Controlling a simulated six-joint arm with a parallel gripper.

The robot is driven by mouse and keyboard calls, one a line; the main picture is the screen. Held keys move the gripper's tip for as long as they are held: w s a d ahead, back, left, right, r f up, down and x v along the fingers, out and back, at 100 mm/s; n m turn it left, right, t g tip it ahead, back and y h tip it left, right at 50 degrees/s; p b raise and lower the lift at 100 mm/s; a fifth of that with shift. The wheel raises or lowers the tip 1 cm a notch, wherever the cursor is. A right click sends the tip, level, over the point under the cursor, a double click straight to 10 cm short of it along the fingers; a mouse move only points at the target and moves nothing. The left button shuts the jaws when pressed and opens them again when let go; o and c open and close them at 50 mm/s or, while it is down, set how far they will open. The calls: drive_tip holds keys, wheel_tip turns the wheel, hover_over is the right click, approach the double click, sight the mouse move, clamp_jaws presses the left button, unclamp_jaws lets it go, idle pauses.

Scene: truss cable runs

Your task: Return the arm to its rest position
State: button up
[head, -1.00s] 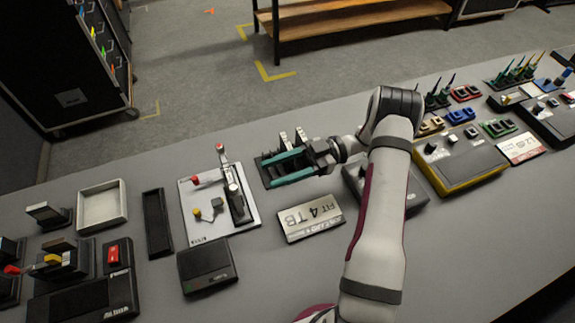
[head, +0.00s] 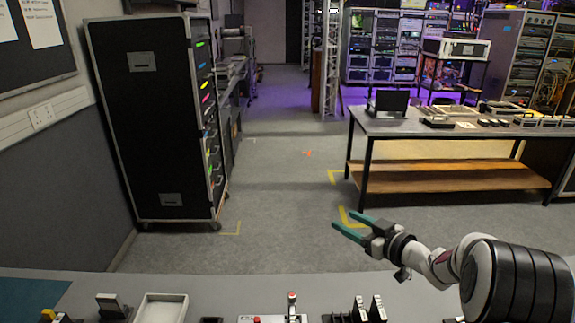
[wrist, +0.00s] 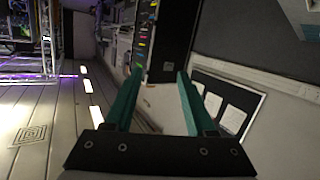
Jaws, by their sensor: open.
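My gripper (head: 350,224) is raised above the far side of the grey bench (head: 230,286) in the head view, its teal fingers pointing left and away. The fingers are apart with nothing between them. In the wrist view the two teal fingers (wrist: 158,85) stand spread, with the room behind them. My arm comes in from the lower right of the head view.
Along the bench's visible strip are a white tray (head: 161,308), a lever panel (head: 291,308) and upright black pieces (head: 368,310). A black rack case (head: 155,125) stands on the floor at left, and a table (head: 440,128) stands at right. Open floor lies between.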

drive_tip(key=s+d+r+m+g+h, duration=0.1)
drive_tip(key=s+d+m+g+h, duration=0.1)
drive_tip(key=s+m+h, duration=0.35)
drive_tip(key=s+d+r+m+g+h, duration=0.2)
drive_tip(key=s+m+h, duration=0.2)
drive_tip(key=s+h, duration=0.15)
drive_tip(key=s+a+f+m+g+y, duration=0.1)
drive_tip(key=s+a+f+g, duration=0.1)
drive_tip(key=s, duration=0.8)
drive_tip(key=s+a+f+m+g+y, duration=0.1)
drive_tip(key=s+a+f+g+y, duration=0.1)
drive_tip(key=s+a+g, duration=0.2)
drive_tip(key=s+a+f+m+g+y, duration=0.1)
drive_tip(key=s+a, duration=0.6)
drive_tip(key=s, duration=1)
drive_tip(key=f+g, duration=0.1)
drive_tip(key=g, duration=0.1)
drive_tip(key=shift+s+a+g+y, duration=0.3)
drive_tip(key=shift+s+y, duration=0.1)
drive_tip(key=shift+m, duration=0.25)
drive_tip(key=shift+c, duration=0.2)
